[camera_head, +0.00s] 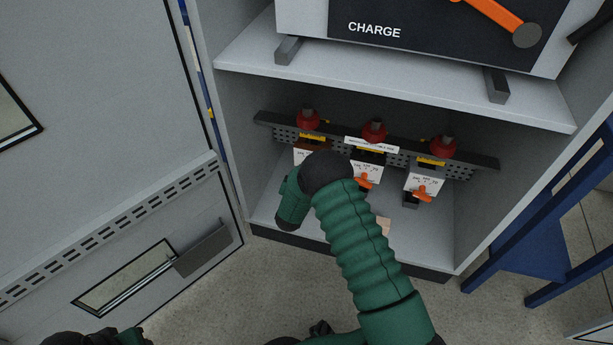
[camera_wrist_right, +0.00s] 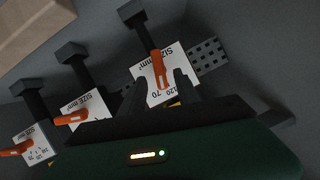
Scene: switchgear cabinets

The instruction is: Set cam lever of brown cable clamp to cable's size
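Three cable clamps with red tops, white size cards and orange cam levers sit on a perforated rail (camera_head: 395,152) in the cabinet's lower bay. The left one, with a brown part (camera_head: 319,143), is mostly hidden behind my right arm in the head view. The dark fingers are apart, one on each side of the lever's end; contact is unclear. My left gripper cannot be made out clearly.
The middle clamp's lever (camera_head: 364,181) and the right clamp's lever (camera_head: 423,194) are close by on the right. A shelf (camera_head: 400,85) with a "CHARGE" unit is above. The cabinet side walls bound the bay. An open door (camera_head: 100,120) stands left.

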